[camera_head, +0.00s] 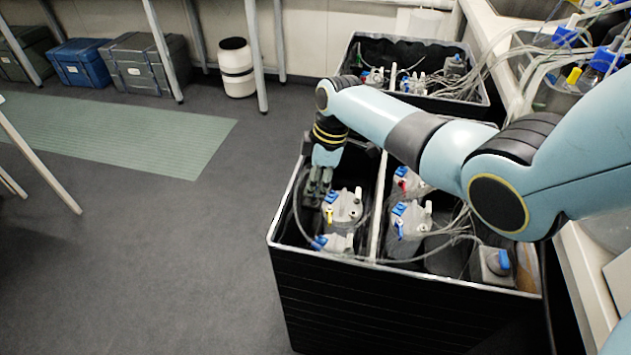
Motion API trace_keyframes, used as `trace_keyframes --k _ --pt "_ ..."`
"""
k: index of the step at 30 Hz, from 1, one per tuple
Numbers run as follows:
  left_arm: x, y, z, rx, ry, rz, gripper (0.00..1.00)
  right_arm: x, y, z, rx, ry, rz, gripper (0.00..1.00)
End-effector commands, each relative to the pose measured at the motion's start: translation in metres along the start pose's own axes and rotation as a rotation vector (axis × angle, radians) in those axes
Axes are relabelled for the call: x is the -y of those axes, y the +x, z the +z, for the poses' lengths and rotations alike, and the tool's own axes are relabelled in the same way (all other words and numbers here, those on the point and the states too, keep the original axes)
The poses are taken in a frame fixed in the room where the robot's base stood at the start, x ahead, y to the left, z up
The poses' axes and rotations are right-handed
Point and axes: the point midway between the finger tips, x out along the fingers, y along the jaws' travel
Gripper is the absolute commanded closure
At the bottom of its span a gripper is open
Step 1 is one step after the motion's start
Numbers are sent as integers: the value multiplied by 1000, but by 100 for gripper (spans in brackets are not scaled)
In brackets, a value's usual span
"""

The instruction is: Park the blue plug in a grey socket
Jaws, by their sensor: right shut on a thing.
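My right gripper (314,200) reaches down into the left compartment of the black crate (390,310). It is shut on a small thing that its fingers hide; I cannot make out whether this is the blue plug. Just right of the fingertips is a grey-white vessel lid (344,211) with blue and yellow-tipped fittings. A blue piece (319,242) shows below, beside a second lid (338,244); I cannot tell whether it is a plug or a fitting. No grey socket can be made out clearly. My left gripper is not in view.
A divider (377,215) separates the compartments; the right one holds more lidded vessels (408,222) and looping clear tubes. Another black crate (405,94) stands behind. A bench with bottles (590,75) is at right. The floor (150,260) at left is open.

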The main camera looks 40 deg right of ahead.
Motion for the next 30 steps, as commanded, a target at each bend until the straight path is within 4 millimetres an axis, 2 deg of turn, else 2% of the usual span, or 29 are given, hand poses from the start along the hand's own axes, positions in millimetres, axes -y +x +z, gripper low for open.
trace_keyframes --k 30 --pt "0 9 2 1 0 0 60 0 12 2 -1 0 1 100"
